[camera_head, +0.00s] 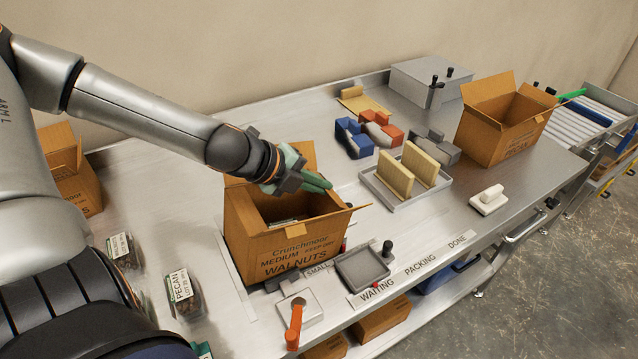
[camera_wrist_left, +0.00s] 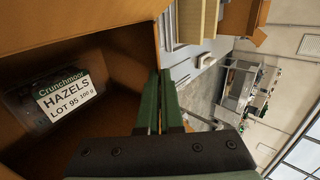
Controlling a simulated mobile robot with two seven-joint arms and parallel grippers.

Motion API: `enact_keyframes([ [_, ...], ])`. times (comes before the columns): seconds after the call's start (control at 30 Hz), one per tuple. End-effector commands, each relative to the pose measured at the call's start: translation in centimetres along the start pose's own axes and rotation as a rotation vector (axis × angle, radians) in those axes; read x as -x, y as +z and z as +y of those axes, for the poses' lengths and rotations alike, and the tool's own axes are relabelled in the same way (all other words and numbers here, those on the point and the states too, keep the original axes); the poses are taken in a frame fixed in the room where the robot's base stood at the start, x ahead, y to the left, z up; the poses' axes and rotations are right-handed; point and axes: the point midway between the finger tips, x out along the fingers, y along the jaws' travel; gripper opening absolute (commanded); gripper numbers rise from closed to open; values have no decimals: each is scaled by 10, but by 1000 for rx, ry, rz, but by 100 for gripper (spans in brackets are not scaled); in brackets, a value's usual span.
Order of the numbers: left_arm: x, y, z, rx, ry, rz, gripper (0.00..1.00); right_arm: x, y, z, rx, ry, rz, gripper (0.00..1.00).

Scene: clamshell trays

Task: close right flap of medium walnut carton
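The medium walnut carton (camera_head: 290,255) stands open on the steel table, its front printed "Crunchmoor MEDIUM WALNUTS". Its back flap (camera_head: 305,156) stands up, and a narrow flap edge (camera_head: 358,208) sticks out at the right. My left gripper (camera_head: 318,182) is over the right back part of the carton mouth. In the left wrist view its green fingers (camera_wrist_left: 160,100) are together, beside a brown cardboard edge; I see nothing clearly held between them. A clamshell tray labelled "HAZELS" (camera_wrist_left: 65,95) lies inside a carton there. My right gripper is out of view.
Pecan clamshells (camera_head: 183,292) lie left of the carton. A tray (camera_head: 402,200) with upright tan boards is to the right. Another open carton (camera_head: 500,130) stands at the far right.

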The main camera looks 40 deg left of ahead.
Motion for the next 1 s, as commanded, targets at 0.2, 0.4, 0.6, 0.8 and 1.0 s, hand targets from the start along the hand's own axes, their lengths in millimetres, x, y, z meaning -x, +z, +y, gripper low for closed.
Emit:
enact_keyframes([
  [0.2,2,4,2,6,-64,-6,0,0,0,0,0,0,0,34],
  [0.4,0,2,4,3,-112,-5,0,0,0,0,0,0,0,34],
  [0.6,-1,1,5,-1,-120,-5,0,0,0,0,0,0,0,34],
  [0.8,-1,1,6,-1,-120,-3,4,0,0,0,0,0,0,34],
  [1.0,-1,0,5,-1,-120,-2,26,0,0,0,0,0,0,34],
])
